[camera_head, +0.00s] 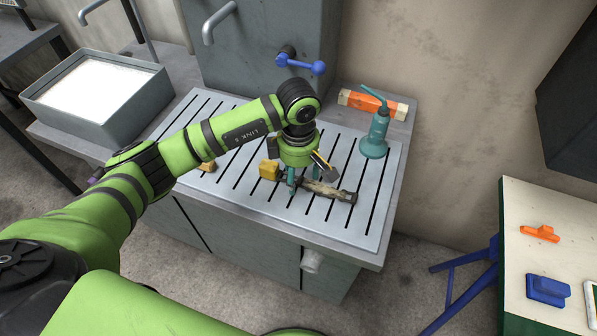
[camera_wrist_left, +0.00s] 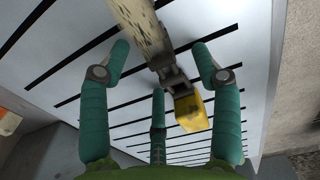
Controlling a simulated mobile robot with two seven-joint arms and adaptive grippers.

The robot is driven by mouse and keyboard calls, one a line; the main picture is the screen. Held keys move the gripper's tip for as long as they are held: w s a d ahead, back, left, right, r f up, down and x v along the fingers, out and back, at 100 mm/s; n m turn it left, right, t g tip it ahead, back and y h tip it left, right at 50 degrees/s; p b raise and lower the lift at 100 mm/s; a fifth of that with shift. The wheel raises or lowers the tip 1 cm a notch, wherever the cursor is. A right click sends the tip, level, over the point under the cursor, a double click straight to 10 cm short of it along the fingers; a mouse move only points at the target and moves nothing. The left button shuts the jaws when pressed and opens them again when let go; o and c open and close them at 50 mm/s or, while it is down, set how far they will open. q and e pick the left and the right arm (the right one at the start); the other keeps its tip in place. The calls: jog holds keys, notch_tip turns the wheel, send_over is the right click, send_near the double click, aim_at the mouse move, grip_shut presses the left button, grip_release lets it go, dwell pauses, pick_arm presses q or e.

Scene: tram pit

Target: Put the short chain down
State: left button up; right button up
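My left gripper (camera_head: 303,184) is low over the slatted bench top (camera_head: 225,183). In the left wrist view its teal fingers (camera_wrist_left: 162,62) are spread apart. Below and between them is a long piece (camera_wrist_left: 143,28) with a worn beige middle, a dark joint and a yellow end block (camera_wrist_left: 187,112). In the head view the beige part (camera_head: 325,188) lies on the slats right of the fingers, and the yellow block (camera_head: 269,171) shows to their left. The fingers hide part of it. I cannot make out separate chain links. My right gripper is not in view.
A small yellow piece (camera_head: 207,166) lies left of the gripper. A blue-handled tap (camera_head: 301,65) is behind. A white-filled tray (camera_head: 97,100) stands back left. The front right slats are clear.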

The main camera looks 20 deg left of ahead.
aim_at(299, 177)
pick_arm(q)
jog(key=shift+r, duration=0.2)
jog(key=shift+w+r, duration=0.1)
jog(key=shift+r, duration=0.25)
notch_tip(299, 177, up, 11)
jog(key=b, duration=0.3)
jog(key=shift+r, duration=0.15)
